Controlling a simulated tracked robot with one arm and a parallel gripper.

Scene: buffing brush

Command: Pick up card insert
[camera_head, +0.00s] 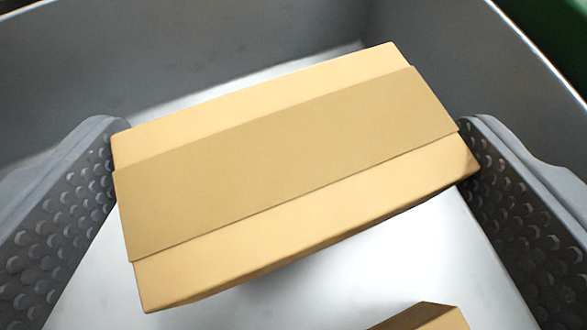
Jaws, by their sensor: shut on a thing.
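The card insert (285,170) is a tan cardboard block with a darker band along its length. It fills the middle of the head camera view, tilted so that its right end is higher in the picture. My gripper (290,175) has a grey, dimpled finger at each end of the insert. The fingers are shut on its two short ends. I cannot tell whether the insert is lifted clear of the surface below.
A grey bin (210,50) with tall walls surrounds the insert. Part of another tan cardboard piece (425,318) shows at the bottom edge. Something green (555,30) lies beyond the wall at the top right.

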